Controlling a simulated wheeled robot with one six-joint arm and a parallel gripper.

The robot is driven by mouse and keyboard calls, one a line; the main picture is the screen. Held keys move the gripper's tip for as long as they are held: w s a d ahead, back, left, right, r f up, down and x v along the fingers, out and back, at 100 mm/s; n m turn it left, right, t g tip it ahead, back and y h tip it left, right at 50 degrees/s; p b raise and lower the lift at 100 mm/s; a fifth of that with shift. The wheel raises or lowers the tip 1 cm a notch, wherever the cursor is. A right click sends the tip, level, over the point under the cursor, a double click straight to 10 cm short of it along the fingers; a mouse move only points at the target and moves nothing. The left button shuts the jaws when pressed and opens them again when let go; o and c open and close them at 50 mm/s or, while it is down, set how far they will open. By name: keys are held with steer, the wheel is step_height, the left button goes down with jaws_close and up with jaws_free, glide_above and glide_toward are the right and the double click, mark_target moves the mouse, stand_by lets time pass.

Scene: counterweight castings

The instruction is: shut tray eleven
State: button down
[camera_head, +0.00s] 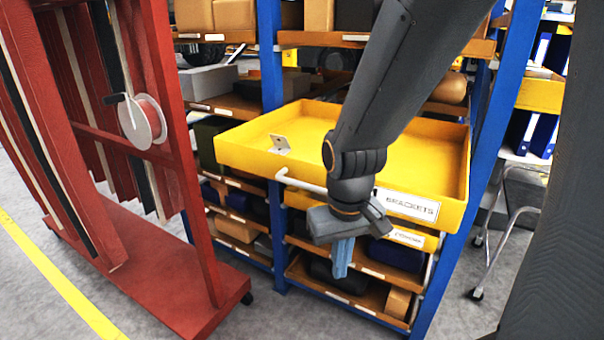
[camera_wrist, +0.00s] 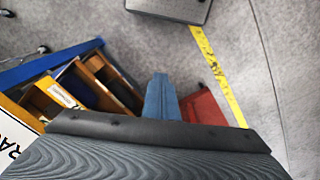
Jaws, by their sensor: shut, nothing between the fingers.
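A wide yellow tray (camera_head: 245,150) is pulled out from the blue-posted rack. Its front label reads BRACKETS; I can read no number eleven on it. A pale bar handle (camera_head: 300,184) runs along its front, partly hidden by my arm. A small grey metal piece (camera_head: 281,144) lies inside the tray. My gripper (camera_head: 342,262) is in front of the tray's front face, its blue fingers pointing down and shut with nothing between them. The fingers also show in the wrist view (camera_wrist: 161,98), with part of the label (camera_wrist: 14,142) at lower left.
A red wheeled rack (camera_head: 205,245) with a white reel (camera_head: 142,122) stands close on the left. Another yellow tray front (camera_head: 412,238) with a label is just below the open one. Lower shelves hold boxes. A metal-legged stand (camera_head: 512,215) is at right. Grey floor is open in front.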

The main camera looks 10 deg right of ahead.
steer(key=w+a+r+n+t+p, duration=0.1)
steer(key=w+a+r+n+t, duration=0.25)
steer(key=w+a+r, duration=0.55)
steer(key=w+a+r+n+t+p, duration=0.2)
steer(key=w+a+r+n+t, duration=0.15)
steer(key=w+a+r, duration=0.55)
steer(key=p, duration=0.1)
glide_toward(261, 169)
step_height(261, 169, down, 3)
steer(key=w+a, duration=0.1)
steer(key=w, duration=0.1)
steer(key=shift+w+d+f+p, duration=0.2)
steer(key=shift+w+d+p, duration=0.15)
steer(key=shift+w+p, duration=0.1)
steer(key=shift+n, duration=0.3)
